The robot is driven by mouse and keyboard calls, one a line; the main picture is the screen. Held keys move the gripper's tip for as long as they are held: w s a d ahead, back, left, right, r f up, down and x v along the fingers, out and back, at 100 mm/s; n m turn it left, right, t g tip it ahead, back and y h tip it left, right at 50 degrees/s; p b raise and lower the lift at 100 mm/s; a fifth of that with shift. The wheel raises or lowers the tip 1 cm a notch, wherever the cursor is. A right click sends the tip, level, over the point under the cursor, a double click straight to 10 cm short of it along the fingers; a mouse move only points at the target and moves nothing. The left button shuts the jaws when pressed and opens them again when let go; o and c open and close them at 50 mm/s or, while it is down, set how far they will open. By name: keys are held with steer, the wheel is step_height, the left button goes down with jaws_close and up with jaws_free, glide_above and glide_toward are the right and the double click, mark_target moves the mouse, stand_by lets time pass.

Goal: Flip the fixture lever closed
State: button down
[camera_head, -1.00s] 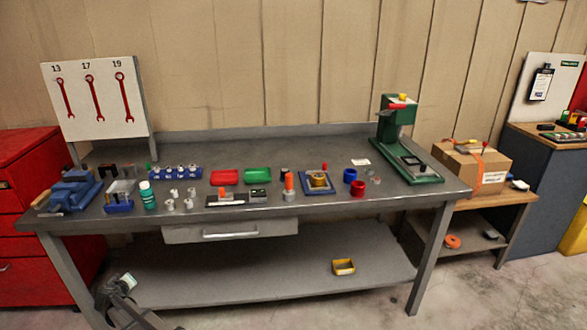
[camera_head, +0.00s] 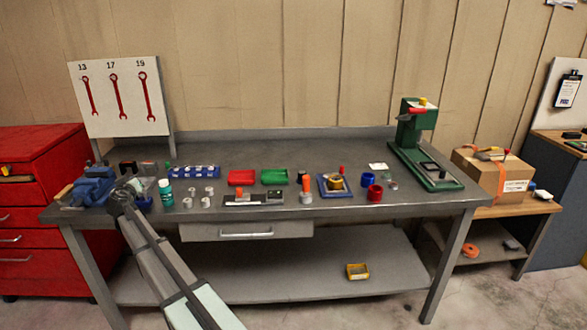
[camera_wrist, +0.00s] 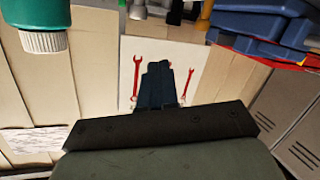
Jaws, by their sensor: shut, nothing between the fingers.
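The fixture (camera_head: 325,190) is a blue plate with a round brass-coloured part, right of centre on the bench. Its lever shows as a red knob (camera_head: 341,170) standing up at the back of the plate; its exact angle is too small to tell. My gripper (camera_head: 126,187) is at the bench's front left, far left of the fixture, near the blue vise. In the wrist view my gripper (camera_wrist: 158,70) is shut with its dark fingers together and empty. The fixture does not show in the wrist view.
Between my gripper and the fixture stand a green bottle (camera_head: 165,192), small grey cups (camera_head: 206,196), a red tray (camera_head: 241,177) and a green tray (camera_head: 274,176). A blue vise (camera_head: 92,190) is at left. A green press (camera_head: 415,140) stands right of the fixture.

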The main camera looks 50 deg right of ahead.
steer(key=s+d+m+g+h, duration=0.15)
steer(key=s+d+m, duration=0.4)
steer(key=d, duration=0.75)
steer(key=s+d+r+m+g, duration=0.1)
steer(key=s+d+m+g, duration=0.15)
steer(key=s+d, duration=0.85)
steer(key=s+d+m+g, duration=0.25)
steer(key=s+d, duration=0.25)
steer(key=d, duration=1)
steer(key=s+d+m+y, duration=0.1)
steer(key=s+d+m, duration=0.3)
steer(key=s, duration=0.8)
steer(key=s+d+m+y, duration=0.1)
steer(key=s+d+m, duration=0.3)
steer(key=s+d, duration=0.5)
steer(key=s+d+r+m+y, duration=0.1)
steer(key=s+d+m, duration=0.4)
steer(key=s, duration=0.9)
steer(key=shift+s+d+y, duration=0.3)
steer(key=shift+d+y, duration=0.05)
steer(key=shift+d, duration=0.7)
steer(key=shift+w, duration=0.1)
